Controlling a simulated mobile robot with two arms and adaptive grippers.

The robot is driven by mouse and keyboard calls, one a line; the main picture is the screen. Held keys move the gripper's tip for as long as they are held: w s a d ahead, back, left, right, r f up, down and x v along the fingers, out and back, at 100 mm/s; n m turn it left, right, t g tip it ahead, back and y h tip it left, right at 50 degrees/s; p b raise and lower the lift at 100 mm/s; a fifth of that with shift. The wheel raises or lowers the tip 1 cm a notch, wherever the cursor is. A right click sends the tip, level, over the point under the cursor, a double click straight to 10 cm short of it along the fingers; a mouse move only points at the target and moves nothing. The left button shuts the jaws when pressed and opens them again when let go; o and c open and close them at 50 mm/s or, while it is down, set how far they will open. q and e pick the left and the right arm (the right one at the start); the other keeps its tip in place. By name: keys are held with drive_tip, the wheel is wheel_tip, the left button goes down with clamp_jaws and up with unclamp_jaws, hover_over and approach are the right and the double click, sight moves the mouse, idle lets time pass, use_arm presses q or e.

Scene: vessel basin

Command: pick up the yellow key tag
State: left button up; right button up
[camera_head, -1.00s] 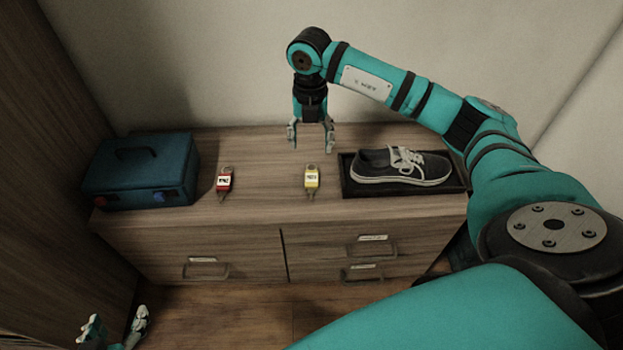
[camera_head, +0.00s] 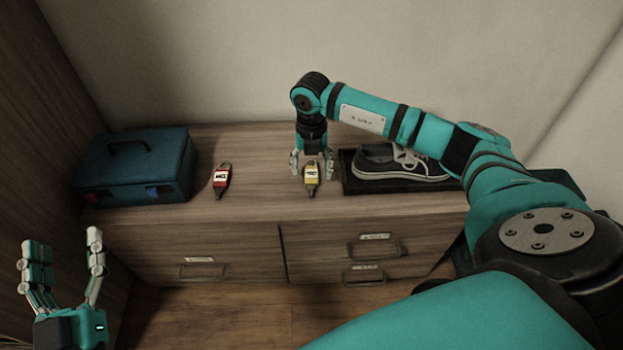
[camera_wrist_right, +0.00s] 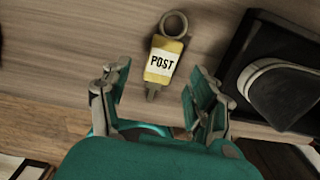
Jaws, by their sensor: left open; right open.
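The yellow key tag (camera_head: 312,175) lies on the wooden cabinet top, left of the shoe tray. In the right wrist view the yellow key tag (camera_wrist_right: 164,60) shows a "POST" label, a ring at its top and a key tip at its bottom. My right gripper (camera_head: 311,174) is open above the cabinet, with its fingers on either side of the tag in the head view. In the right wrist view, my right gripper (camera_wrist_right: 158,100) has the tag showing between and beyond its open fingers, not held. My left gripper (camera_head: 62,250) is open and empty at the lower left, away from the cabinet top.
A red key tag (camera_head: 221,181) lies left of the yellow one. A blue box (camera_head: 135,170) stands at the left end. A black tray (camera_head: 380,187) with a dark shoe (camera_head: 400,165) is close on the right. Drawers (camera_head: 190,245) face the front.

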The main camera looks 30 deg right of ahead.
sight(312, 177)
drive_tip(key=shift+f+b, duration=0.3)
drive_tip(key=shift+f, duration=0.95)
drive_tip(key=c, duration=1.1)
use_arm(q)
drive_tip(key=r+t, duration=0.1)
drive_tip(key=s+r+t+h, duration=0.1)
drive_tip(key=r, duration=0.1)
drive_tip(key=shift+s+d+r, duration=0.1)
drive_tip(key=shift+s+r, duration=0.1)
drive_tip(key=shift+r, duration=0.05)
use_arm(e)
drive_tip(key=shift+c, duration=0.2)
drive_tip(key=shift+r, duration=0.15)
